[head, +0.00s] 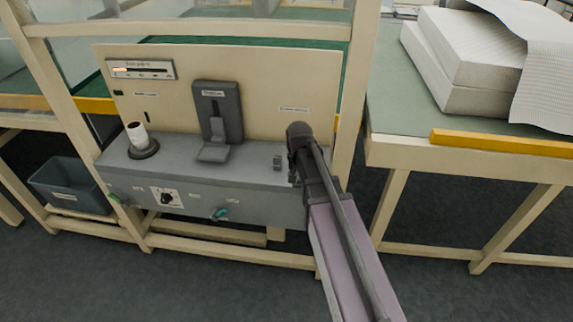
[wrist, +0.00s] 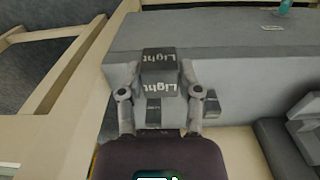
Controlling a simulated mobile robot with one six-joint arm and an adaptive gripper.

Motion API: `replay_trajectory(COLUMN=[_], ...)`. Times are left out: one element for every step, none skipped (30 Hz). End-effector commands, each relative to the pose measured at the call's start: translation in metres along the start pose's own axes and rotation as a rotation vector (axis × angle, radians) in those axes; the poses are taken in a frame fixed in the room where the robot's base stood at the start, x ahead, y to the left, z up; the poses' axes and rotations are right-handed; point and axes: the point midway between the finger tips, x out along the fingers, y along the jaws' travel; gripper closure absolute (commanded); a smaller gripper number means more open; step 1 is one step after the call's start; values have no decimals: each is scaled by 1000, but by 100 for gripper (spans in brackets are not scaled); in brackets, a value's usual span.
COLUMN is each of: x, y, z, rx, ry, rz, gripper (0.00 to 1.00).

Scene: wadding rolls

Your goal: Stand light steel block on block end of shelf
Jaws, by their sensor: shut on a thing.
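The light steel block (wrist: 160,68) is a small dark grey block, with white "Light" lettering on two faces in the wrist view. My gripper (wrist: 161,80) is shut on it, one finger on each side. The shelf (wrist: 235,50) is the grey top of the console; it also shows in the head view (head: 180,172). In the head view my gripper (head: 296,178) is at the shelf's right end, and the arm hides the held block. I cannot tell whether the block touches the shelf.
A small dark block (wrist: 210,105) stands beside the gripper, and another (wrist: 153,109) lies between the fingers and the wrist. A dark upright device (head: 218,115) stands mid-shelf, and a white roll (head: 137,134) at the left. A cream panel (head: 270,75) rises behind.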

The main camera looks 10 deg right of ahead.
Motion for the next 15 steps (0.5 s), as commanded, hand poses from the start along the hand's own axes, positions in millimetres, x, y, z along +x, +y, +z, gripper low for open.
replay_trajectory(x=[0,0,0,0,0,0,0,1,3,5,7,10,13,15,19], y=[-2,-4,-5,-6,-7,-8,-9,-10,-12,-14,-16,-20,-24,-27,-31], z=[1,1,2,2,2,3,4,4,6,8,10,13,16,20,24], rx=[-4,-6,-8,-10,-11,-13,-14,-15,-16,-16,-17,-18,-20,-20,-20], ry=[0,0,0,0,0,0,0,0,0,0,0,0,0,0,0], rz=[0,0,0,0,0,0,0,0,0,0,0,0,-1,-1,-1], gripper=[100,100,100,100,100,100,100,100,100,100,100,100,100,100,100])
